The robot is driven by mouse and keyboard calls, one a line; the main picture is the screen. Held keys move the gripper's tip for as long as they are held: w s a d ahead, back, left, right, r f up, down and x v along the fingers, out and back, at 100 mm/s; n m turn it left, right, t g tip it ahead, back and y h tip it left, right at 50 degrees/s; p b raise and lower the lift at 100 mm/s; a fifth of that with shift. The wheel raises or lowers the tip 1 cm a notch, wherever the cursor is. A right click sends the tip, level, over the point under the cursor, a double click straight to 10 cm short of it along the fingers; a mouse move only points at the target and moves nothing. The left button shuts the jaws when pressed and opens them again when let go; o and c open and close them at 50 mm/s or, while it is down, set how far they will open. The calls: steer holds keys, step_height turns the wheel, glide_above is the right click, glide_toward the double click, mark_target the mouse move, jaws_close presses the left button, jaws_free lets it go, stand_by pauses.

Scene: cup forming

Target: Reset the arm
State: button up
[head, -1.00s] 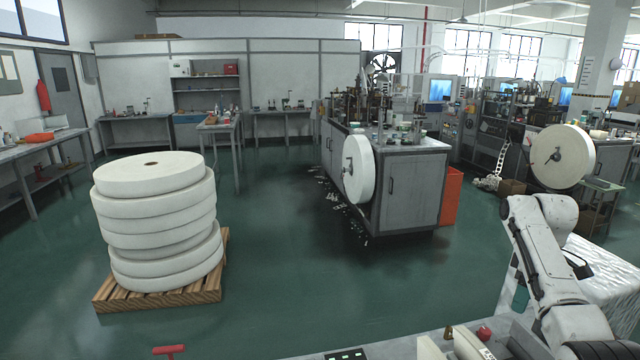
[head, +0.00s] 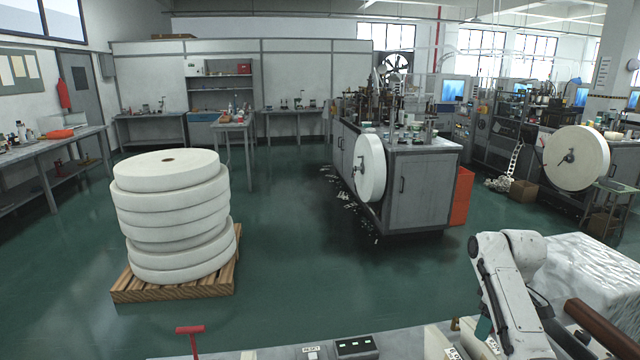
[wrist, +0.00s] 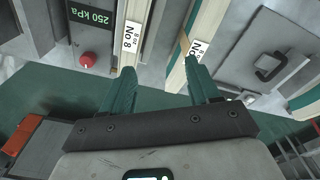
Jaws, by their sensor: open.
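My gripper (wrist: 162,88) shows in the wrist view with its two green fingers spread apart and nothing between them. Beyond the fingertips are two long pale strips, the left one with a label (wrist: 131,36) reading "No 8" and the right one with a partly hidden label (wrist: 196,50). I cannot tell whether the fingertips touch the strips. In the head view my white arm is bent at the lower right; its gripper end is mostly hidden there.
In the wrist view a red knob (wrist: 88,61) sits below a "250 kPa" display (wrist: 91,14). In the head view a control panel (head: 357,346) lies at the bottom. White rolls (head: 172,210) stand on a pallet (head: 180,288). Open green floor (head: 290,250) lies between them and the machine (head: 425,185).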

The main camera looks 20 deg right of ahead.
steer(key=s+a+f+t, duration=0.1)
steer(key=a+f, duration=0.2)
steer(key=a, duration=0.4)
steer(key=s+a+f+m, duration=0.1)
steer(key=a+f, duration=0.2)
steer(key=a, duration=0.5)
steer(key=s+a+f+t, duration=0.1)
steer(key=a+f, duration=0.3)
steer(key=a, duration=0.3)
steer(key=s+a+r+m+t, duration=0.1)
steer(key=s+a, duration=0.4)
steer(key=s, duration=0.3)
steer(key=s+a+r+m+t, duration=0.1)
steer(key=s+a+r, duration=0.1)
steer(key=s+a, duration=0.5)
steer(key=s+d+f+g+b, duration=0.3)
steer(key=s+f+b, duration=0.7)
steer(key=f, duration=0.6)
steer(key=shift+s+g, duration=0.4)
steer(key=shift+s, duration=0.15)
